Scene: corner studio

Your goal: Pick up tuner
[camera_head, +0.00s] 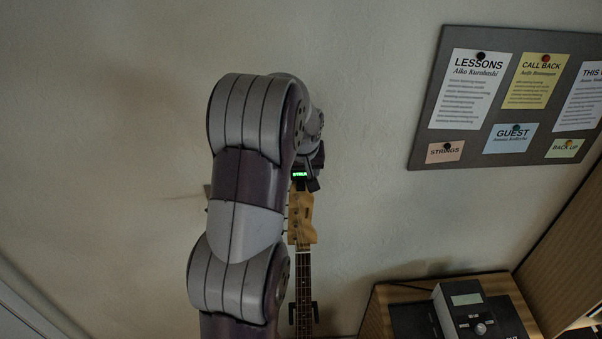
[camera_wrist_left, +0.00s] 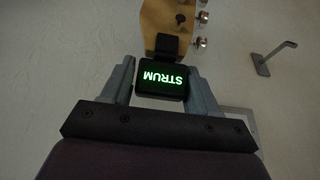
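The tuner (camera_wrist_left: 161,80) is a small black clip-on box with a green lit display reading STRUM, upside down in the left wrist view. It sits at the end of the wooden headstock (camera_wrist_left: 172,22), joined by a dark clip. In the head view, the tuner (camera_head: 300,174) shows at the top of the guitar neck (camera_head: 304,280), partly behind my arm. My left gripper (camera_wrist_left: 162,82) has one grey finger on each side of the tuner, very close to its edges. I cannot tell whether the fingers press on it. My right gripper is not in view.
A wall hook (camera_wrist_left: 272,58) sticks out beside the headstock in the left wrist view. A notice board (camera_head: 428,112) hangs at upper right. A wooden cabinet (camera_head: 512,292) with a grey device (camera_head: 476,316) stands at lower right. The wall left of my arm is mostly bare.

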